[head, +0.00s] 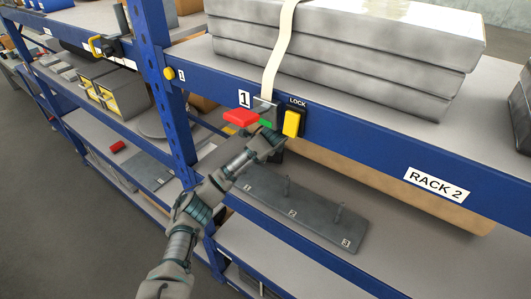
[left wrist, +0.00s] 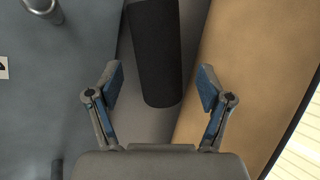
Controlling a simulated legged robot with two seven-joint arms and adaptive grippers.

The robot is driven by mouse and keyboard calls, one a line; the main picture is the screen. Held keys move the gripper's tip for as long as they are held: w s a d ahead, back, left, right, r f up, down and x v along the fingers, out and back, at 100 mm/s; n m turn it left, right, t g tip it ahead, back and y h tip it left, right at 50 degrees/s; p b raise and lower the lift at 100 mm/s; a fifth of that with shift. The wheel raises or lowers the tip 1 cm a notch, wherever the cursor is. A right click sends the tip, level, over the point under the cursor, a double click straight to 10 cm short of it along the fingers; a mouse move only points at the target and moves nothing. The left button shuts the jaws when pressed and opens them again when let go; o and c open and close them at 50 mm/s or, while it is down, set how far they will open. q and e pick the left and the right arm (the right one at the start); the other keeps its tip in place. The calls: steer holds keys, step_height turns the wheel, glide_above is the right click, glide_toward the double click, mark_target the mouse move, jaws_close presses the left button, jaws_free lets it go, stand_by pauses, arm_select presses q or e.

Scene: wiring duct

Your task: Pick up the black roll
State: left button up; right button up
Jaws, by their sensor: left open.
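The black roll (left wrist: 155,55) shows in the left wrist view as a dark cylinder coming in from the top centre. Its near end lies between the fingertips of my left gripper (left wrist: 160,80). The gripper is open, with a gap on each side of the roll and no visible grip on it. In the head view my left gripper (head: 275,149) is at the shelf opening below the upper blue beam, partly hidden. I cannot make out the roll clearly there. My right gripper is in neither view.
A grey plate (head: 323,219) with upright pegs and numbers lies on the lower shelf. The blue beam (head: 360,148) carries a strap (head: 281,50), a red lever (head: 241,117) and a yellow lock tab (head: 291,123), close above my gripper.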

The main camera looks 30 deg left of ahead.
arm_select(q)
steer(key=x, duration=0.2)
steer(key=p+x, duration=0.1)
steer(key=x, duration=0.1)
steer(key=shift+w+d+f+p, duration=0.25)
steer(key=shift+f+p, duration=0.05)
steer(key=shift+f, duration=0.15)
steer(key=shift+w+f, duration=0.1)
steer(key=shift+f, duration=0.1)
steer(key=shift+c, duration=0.5)
steer(key=shift+a+f, duration=0.1)
steer(key=c, duration=0.9)
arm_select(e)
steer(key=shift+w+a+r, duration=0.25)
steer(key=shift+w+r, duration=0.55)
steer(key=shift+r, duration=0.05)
arm_select(q)
steer(key=shift+c, duration=0.2)
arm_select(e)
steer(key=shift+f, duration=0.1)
